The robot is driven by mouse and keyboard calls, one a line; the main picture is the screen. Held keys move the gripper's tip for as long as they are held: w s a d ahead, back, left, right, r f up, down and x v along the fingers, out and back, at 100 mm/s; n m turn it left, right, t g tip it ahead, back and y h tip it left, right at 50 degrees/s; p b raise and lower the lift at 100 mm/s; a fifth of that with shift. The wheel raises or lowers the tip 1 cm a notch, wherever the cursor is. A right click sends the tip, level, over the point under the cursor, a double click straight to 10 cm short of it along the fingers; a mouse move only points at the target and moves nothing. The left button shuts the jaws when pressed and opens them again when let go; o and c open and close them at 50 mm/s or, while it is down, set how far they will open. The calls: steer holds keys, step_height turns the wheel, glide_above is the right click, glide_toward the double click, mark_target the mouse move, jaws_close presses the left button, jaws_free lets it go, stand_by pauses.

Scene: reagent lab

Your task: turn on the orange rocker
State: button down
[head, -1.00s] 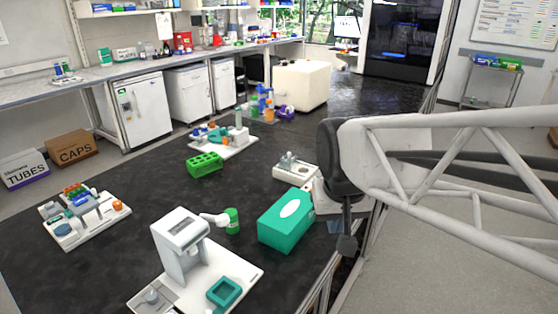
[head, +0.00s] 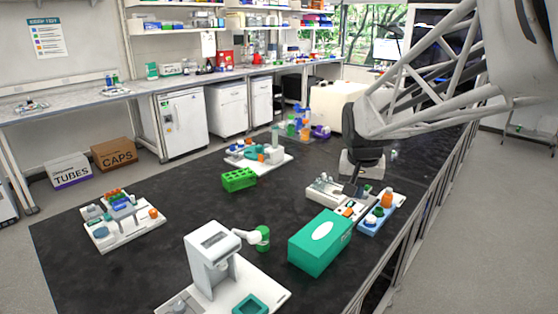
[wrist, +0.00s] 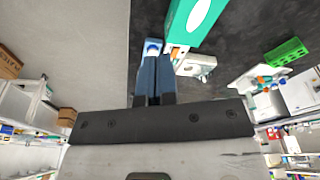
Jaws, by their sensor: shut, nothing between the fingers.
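A white switch base (head: 325,192) stands on the dark bench, behind the teal tissue box. A small orange part (head: 347,212), which looks like the orange rocker, sits at its near end. Its on or off position is too small to tell. My gripper (head: 356,184) is shut and empty, pointing down over the right part of this base; I cannot tell whether it touches anything. In the wrist view my gripper's fingers (wrist: 154,85) are together, and I cannot make out the rocker clearly there.
The teal tissue box (head: 320,242) stands close in front of the base. A green rack (head: 239,179) stands to the left. Bare bench lies between.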

steer(key=w+d+f+m, duration=0.1)
steer(key=w+d+f, duration=0.1)
steer(key=w, duration=0.5)
steer(key=w+d+f+m, duration=0.1)
steer(key=w+d+f, duration=0.1)
steer(key=w, duration=0.6)
steer(key=m, duration=0.3)
glide_above(349, 210)
steer(key=s+a, duration=0.2)
step_height(349, 210, down, 10)
steer(key=shift+w+g, duration=0.2)
steer(key=shift+g, duration=0.2)
steer(key=shift+d+f, duration=0.15)
steer(key=shift+f, duration=0.05)
steer(key=f, duration=0.4)
steer(key=w+d+f, duration=0.1)
steer(key=f, duration=0.8)
steer(key=shift+w+d+f, duration=0.25)
steer(key=shift+f, duration=0.05)
